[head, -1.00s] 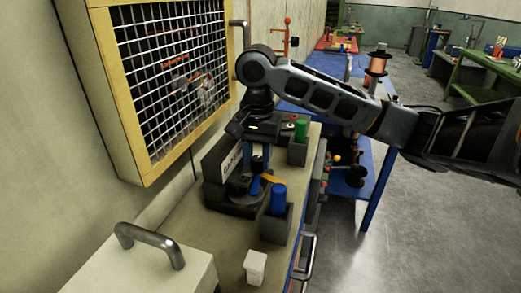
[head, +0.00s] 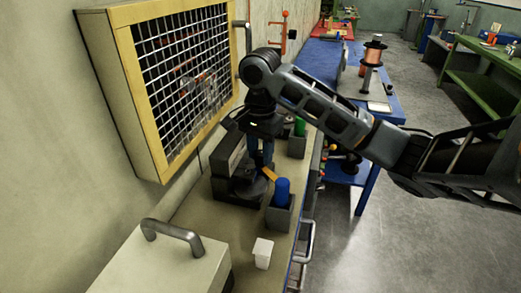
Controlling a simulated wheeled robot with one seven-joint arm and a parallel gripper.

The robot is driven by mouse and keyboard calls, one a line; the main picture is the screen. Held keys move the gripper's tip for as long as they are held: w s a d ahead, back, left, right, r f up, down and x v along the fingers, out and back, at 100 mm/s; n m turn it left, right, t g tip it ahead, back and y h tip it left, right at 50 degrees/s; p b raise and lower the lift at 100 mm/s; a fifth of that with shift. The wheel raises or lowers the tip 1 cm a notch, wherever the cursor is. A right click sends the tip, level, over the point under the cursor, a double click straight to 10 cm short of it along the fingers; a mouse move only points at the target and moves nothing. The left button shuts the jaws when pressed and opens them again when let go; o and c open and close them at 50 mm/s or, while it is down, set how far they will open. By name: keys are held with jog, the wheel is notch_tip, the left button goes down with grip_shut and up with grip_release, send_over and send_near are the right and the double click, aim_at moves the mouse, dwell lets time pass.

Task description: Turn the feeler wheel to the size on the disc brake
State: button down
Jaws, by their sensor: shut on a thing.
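A dark block-shaped fixture (head: 226,158) stands on the bench close to the wall, with a round dark base. I take the low round dark part in front of it, with a small orange tab (head: 270,173), to be the feeler wheel (head: 247,188). My gripper (head: 262,166) points down over this round part and is shut on it; the fingers hide much of the contact. No size marking can be read, and I cannot make out the disc brake for sure.
A blue cylinder (head: 282,190) stands in a grey holder in front; a green cylinder (head: 300,127) is behind, partly covered by my arm. A yellow-framed mesh cabinet (head: 150,100) hangs close on the left.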

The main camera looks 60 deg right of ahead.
jog(key=c, duration=0.7)
grip_release()
jog(key=shift+c, duration=0.2)
jog(key=shift+f+b, duration=0.1)
jog(key=shift+b, duration=0.2)
